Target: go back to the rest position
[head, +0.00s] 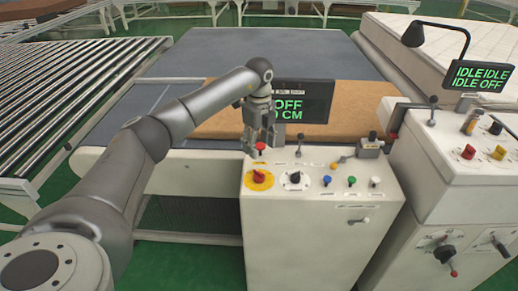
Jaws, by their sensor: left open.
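My left arm comes in from the lower left and reaches over the near control panel (325,165). My left gripper (262,143) points down and is open, just above a small red-topped lever (260,147). I cannot tell whether the fingers touch the lever. Behind the gripper, a display (318,104) reads "OFF" and "CM", partly covered by the gripper and arm. My right gripper is not in view.
The panel also carries a red knob on a yellow disc (259,178), a black knob (295,178) and coloured buttons. A second console (455,170) stands right, its display (479,77) reading "IDLE". A brown slab (215,127) lies behind. Rollers (60,85) run left.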

